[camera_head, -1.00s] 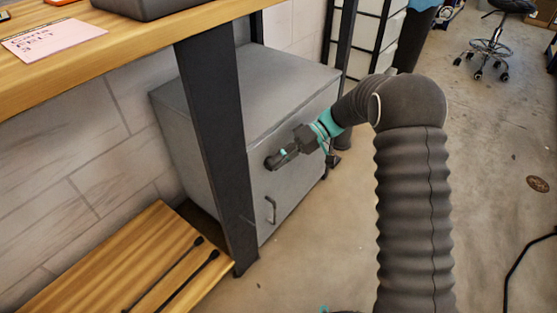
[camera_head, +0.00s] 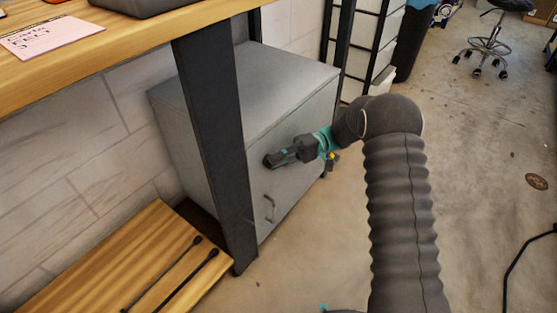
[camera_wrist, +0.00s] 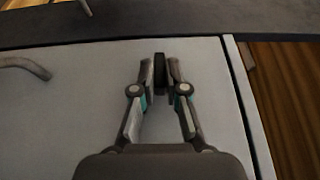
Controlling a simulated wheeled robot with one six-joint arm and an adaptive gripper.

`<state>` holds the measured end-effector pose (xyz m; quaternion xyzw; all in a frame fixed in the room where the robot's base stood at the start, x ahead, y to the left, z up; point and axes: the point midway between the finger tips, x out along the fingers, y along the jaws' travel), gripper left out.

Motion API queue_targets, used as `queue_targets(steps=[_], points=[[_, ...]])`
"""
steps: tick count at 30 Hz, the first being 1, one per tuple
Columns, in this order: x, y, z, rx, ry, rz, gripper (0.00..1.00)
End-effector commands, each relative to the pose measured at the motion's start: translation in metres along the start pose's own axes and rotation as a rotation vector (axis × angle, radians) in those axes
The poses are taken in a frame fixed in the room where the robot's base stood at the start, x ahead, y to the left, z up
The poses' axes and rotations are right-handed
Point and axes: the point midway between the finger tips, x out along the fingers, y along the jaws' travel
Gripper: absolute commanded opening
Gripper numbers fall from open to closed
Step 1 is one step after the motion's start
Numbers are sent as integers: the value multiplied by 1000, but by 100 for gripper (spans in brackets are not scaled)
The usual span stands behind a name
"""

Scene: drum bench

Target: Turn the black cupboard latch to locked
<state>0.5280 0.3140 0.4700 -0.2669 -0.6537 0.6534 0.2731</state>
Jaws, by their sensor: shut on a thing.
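The grey cupboard (camera_head: 290,140) stands under the wooden bench, its door facing right. The black latch (camera_wrist: 160,72) shows in the wrist view as a narrow dark bar between my fingertips, near the door's edge. My gripper (camera_head: 275,160) is at the latch on the door's upper part; in the wrist view my gripper (camera_wrist: 161,75) is shut with a finger on each side of the latch. In the head view the fingers hide most of the latch. The cupboard door (camera_wrist: 70,100) looks shut. The latch's lock marking cannot be made out.
A bent grey handle (camera_head: 269,208) sits on the door below the latch; it also shows in the wrist view (camera_wrist: 25,66). A dark bench leg (camera_head: 215,150) stands in front of the cupboard. Two black rods lie on the low wooden shelf (camera_head: 130,255). The floor at right is open.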

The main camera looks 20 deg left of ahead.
Motion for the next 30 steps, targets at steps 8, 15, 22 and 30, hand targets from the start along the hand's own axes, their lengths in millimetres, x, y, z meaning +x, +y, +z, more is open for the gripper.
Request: queue_targets(steps=[8, 15, 22, 30], points=[[3, -1, -3, -4, 3, 1, 17], [2, 0, -3, -4, 4, 2, 38], [0, -1, -3, -4, 8, 3, 38], [1, -36, -2, -10, 5, 3, 38]])
